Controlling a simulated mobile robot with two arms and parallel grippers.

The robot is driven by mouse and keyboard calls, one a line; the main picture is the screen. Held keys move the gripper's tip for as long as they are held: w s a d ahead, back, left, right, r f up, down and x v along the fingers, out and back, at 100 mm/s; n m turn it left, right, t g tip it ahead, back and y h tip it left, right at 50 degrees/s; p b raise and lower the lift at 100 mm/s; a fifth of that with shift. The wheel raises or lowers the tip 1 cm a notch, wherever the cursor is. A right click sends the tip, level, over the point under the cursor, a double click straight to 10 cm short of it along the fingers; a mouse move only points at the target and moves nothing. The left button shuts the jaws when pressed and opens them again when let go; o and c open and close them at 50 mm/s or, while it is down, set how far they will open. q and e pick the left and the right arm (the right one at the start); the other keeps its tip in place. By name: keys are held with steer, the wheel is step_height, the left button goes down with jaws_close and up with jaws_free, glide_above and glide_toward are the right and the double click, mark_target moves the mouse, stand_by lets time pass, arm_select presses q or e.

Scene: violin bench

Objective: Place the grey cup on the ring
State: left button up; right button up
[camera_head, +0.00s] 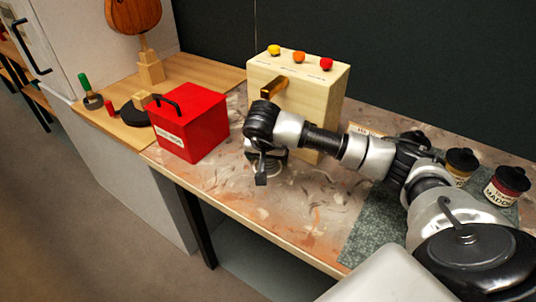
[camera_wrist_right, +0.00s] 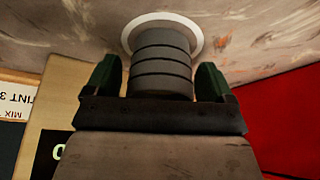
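The grey cup (camera_wrist_right: 161,64) is a dark ribbed cylinder in the right wrist view, standing between the two fingers of my right gripper (camera_wrist_right: 160,80). A thin gap shows between the cup and each finger, so the gripper looks open around it. The cup's far end is within the white ring (camera_wrist_right: 208,40) on the bench top; whether it rests flat cannot be told. In the head view my right gripper (camera_head: 265,165) points down at the ring (camera_head: 268,174), with the cup mostly hidden behind it. My left gripper is not in view.
A red box (camera_head: 190,125) with a black handle stands left of the gripper. A cream box (camera_head: 325,95) with coloured knobs and a brass lever stands close behind. Jars (camera_head: 506,185) stand at the right near a green mat (camera_head: 375,225). The bench's front is clear.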

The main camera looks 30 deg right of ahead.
mark_target(266, 161)
steer(key=shift+r, duration=0.3)
steer(key=v, duration=0.6)
steer(key=shift+s+a+r+p, duration=0.1)
steer(key=shift+r+p, duration=0.15)
steer(key=shift+p, duration=0.05)
steer(key=shift+s+a+r, duration=0.1)
steer(key=shift+r, duration=0.15)
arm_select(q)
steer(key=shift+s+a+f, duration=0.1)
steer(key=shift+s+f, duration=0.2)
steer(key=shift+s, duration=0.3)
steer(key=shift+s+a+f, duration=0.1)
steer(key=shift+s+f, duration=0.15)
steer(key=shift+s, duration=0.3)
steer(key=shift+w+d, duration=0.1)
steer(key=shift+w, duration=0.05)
